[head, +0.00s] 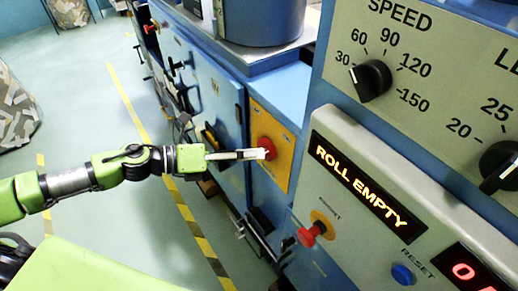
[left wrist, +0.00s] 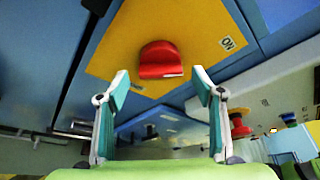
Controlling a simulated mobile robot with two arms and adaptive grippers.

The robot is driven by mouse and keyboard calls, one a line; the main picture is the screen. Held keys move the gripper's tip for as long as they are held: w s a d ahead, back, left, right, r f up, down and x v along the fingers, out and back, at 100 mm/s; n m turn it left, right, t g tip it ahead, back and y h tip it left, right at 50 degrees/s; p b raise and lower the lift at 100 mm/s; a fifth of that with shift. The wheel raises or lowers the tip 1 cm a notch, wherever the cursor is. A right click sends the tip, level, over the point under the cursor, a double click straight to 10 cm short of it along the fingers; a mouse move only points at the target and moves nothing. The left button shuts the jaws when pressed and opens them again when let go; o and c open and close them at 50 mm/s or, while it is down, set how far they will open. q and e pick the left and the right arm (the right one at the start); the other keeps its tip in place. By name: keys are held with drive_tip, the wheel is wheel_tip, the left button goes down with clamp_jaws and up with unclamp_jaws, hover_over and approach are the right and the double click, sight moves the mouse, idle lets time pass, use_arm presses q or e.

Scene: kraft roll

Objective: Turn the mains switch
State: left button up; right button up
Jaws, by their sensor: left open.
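The mains switch (head: 267,147) is a red rotary knob on a yellow plate (head: 284,165) on the blue cabinet's front. In the left wrist view the red knob (left wrist: 160,60) sits on the yellow plate (left wrist: 203,38), with an "ON" label at its right. My left gripper (head: 262,154) is at the knob in the head view. In the left wrist view its two fingers (left wrist: 160,82) are spread wide, one to each side and just short of the knob. The gap between them is empty. My right gripper is not in view.
A grey console at the right carries a "ROLL EMPTY" display (head: 365,188), a red button on a yellow ring (head: 313,232), a blue reset button (head: 403,274) and a speed dial (head: 371,80).

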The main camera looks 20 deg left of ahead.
use_arm(q)
drive_tip(key=shift+p+x, duration=0.75)
drive_tip(key=shift+x, duration=1.1)
drive_tip(key=c, duration=1.1)
